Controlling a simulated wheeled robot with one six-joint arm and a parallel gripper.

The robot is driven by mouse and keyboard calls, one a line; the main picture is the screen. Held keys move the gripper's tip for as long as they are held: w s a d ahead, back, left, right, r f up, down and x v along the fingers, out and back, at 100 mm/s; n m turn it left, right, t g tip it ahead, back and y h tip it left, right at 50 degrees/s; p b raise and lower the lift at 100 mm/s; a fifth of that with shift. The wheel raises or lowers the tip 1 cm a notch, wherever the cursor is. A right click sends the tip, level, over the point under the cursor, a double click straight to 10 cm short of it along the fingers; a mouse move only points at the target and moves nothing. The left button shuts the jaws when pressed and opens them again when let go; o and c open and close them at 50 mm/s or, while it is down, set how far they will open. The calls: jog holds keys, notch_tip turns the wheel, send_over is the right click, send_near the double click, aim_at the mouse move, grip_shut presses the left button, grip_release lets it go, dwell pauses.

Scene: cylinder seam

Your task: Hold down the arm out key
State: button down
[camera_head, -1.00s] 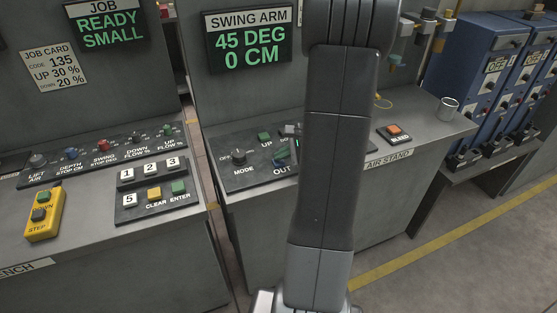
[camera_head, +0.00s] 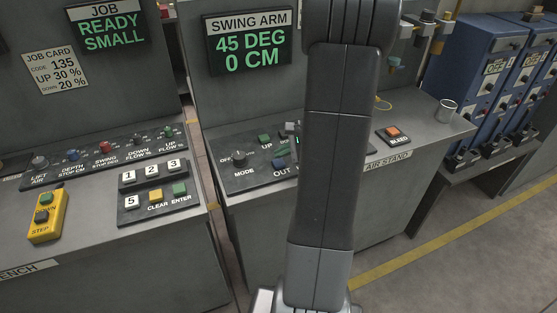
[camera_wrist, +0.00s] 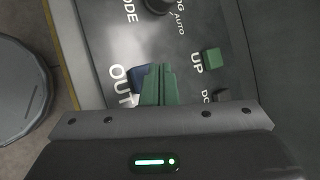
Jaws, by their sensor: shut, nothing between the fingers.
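The blue arm out key (camera_wrist: 138,76) sits beside the OUT label on the dark control panel (camera_head: 243,190). In the wrist view, my gripper (camera_wrist: 158,72) is shut, and its green fingers cover part of the key. I cannot tell whether the fingertips touch the key or hover just above it. In the head view, my arm hides much of the key area and most of my gripper. The swing arm display (camera_head: 250,42) reads 45 DEG and 0 CM.
A green UP key (camera_wrist: 211,58) and a dark mode knob (camera_head: 239,157) share the panel. An orange BLEED key (camera_head: 392,131) and a metal cup (camera_head: 446,110) lie to the right. A keypad (camera_head: 153,190) and a yellow STEP pendant (camera_head: 46,216) stand left.

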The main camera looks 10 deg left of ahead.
aim_at(282, 163)
notch_tip(282, 163, up, 5)
jog(key=p, duration=0.4)
dwell(0.3)
dwell(0.4)
